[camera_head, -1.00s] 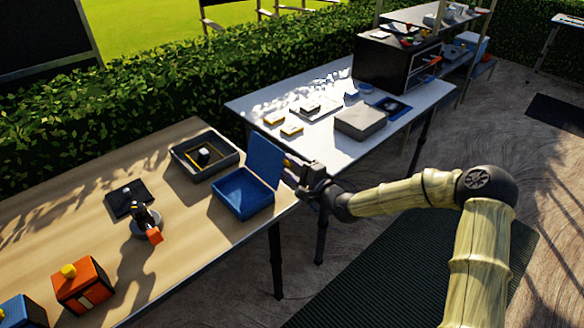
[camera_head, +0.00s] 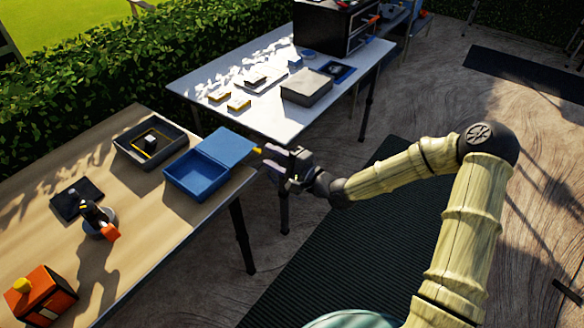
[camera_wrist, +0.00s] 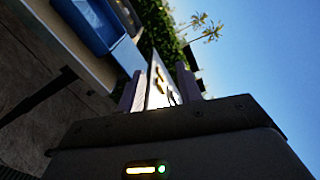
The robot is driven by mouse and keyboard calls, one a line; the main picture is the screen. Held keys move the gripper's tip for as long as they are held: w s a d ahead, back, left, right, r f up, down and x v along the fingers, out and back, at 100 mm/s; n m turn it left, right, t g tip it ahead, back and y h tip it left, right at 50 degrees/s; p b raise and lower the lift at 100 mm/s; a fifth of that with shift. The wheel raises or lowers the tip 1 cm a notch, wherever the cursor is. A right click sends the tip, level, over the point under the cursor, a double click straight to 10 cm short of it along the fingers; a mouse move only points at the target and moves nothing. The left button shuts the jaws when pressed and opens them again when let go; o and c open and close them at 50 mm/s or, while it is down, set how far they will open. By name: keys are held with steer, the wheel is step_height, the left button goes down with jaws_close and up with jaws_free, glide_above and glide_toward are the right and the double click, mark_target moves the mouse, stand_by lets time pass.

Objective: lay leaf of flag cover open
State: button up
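The flag cover is a blue open-topped box (camera_head: 196,176) at the right edge of the wooden table. Its blue leaf (camera_head: 226,146) is hinged out away from the box, about flat, and reaches past the table edge. In the wrist view, the box (camera_wrist: 88,22) is at the upper left with the leaf (camera_wrist: 128,56) below it. My gripper (camera_head: 268,157) is just right of the leaf's outer edge, beyond the table. In the wrist view its fingers (camera_wrist: 162,88) stand apart with nothing held between them. Whether a finger touches the leaf is unclear.
The wooden table (camera_head: 150,235) also carries a grey tray (camera_head: 122,150), a dark pad with an orange-tipped device (camera_head: 98,222) and an orange box (camera_head: 45,300). A white table (camera_head: 262,122) with blocks and a grey case (camera_head: 306,88) stands behind my gripper.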

steer(key=v, duration=0.6)
steer(key=shift+s+f, duration=0.1)
steer(key=shift+f, duration=0.1)
steer(key=c, duration=0.6)
steer(key=f+n+g+h, duration=0.1)
steer(key=f, duration=0.1)
steer(key=s+d+f+n+g+h, duration=0.1)
steer(key=f+h, duration=0.1)
steer(key=s+d+f+n+h, duration=0.1)
steer(key=f+n+h, duration=0.1)
steer(key=shift+s+d+f+g, duration=0.15)
steer(key=shift+f+g, duration=0.1)
steer(key=shift+g, duration=0.15)
jaws_close()
steer(key=s+d+r+n+g+h, duration=0.1)
steer(key=s+d+n+h, duration=0.15)
steer(key=d+h, duration=0.35)
steer(key=s+d+r+n+g+h, duration=0.1)
steer(key=s+d+n+h, duration=0.2)
steer(key=d, duration=0.5)
steer(key=s+d+r+g, duration=0.1)
steer(key=s+d+r, duration=0.1)
steer(key=s+r, duration=0.1)
steer(key=s+d+r+h, duration=0.1)
steer(key=s+r, duration=0.2)
steer(key=s, duration=0.3)
steer(key=shift+d+g, duration=0.4)
